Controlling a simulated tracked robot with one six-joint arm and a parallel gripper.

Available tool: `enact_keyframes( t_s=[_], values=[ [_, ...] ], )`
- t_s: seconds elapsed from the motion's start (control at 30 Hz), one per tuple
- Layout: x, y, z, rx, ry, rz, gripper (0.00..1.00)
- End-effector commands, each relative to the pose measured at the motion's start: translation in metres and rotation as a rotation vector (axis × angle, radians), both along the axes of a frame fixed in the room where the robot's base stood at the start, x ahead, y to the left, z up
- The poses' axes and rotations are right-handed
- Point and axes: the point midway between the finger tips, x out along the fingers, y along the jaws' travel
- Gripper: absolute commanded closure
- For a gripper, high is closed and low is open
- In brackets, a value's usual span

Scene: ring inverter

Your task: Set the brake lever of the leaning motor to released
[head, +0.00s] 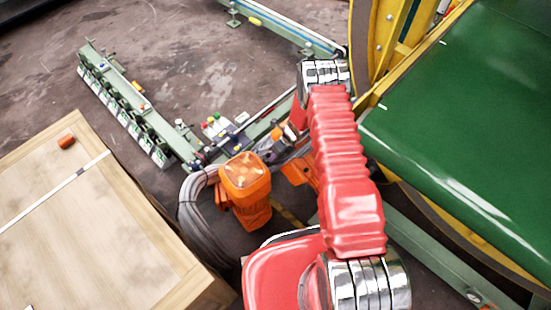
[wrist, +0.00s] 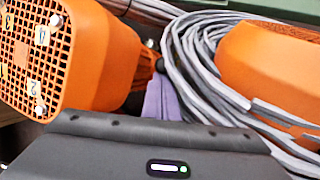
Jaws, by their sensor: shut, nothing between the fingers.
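In the wrist view an orange motor (wrist: 115,55) fills the upper left, tilted, with a square grille (wrist: 35,55) bearing small number tags. A small dark part (wrist: 158,65) sticks out at its right side; I cannot tell whether it is the brake lever or how it is set. My gripper (wrist: 163,100) shows as two pale lilac fingers, shut and empty, just below that part; contact is unclear. In the head view an orange motor (head: 245,185) stands left of my arm; I cannot tell whether it is the same one. My gripper is mostly hidden there.
A grey cable bundle (wrist: 190,60) loops close to the right of my fingers. Another orange body (wrist: 270,65) lies beyond it. In the head view a wooden crate (head: 90,225) is at left, a green rail (head: 125,95) behind, and a green-and-yellow machine (head: 470,120) at right.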

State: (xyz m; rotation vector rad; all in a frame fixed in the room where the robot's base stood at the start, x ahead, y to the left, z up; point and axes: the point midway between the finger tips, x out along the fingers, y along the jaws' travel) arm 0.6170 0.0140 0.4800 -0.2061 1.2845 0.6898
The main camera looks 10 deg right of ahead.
Motion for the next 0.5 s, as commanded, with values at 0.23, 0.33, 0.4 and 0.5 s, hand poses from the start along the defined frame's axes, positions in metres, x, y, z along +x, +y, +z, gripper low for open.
enact_keyframes(
  t_s=[0.23,0.33,0.4,0.5],
  values=[
    [0.0026,-0.0015,0.0015,0.018,0.012,-0.043,1.0],
    [0.0027,-0.0023,0.0016,0.019,0.012,-0.046,1.0],
    [0.0027,-0.0027,0.0016,0.019,0.012,-0.046,1.0],
    [0.0026,-0.0031,0.0015,0.018,0.012,-0.047,1.0]
  ],
)
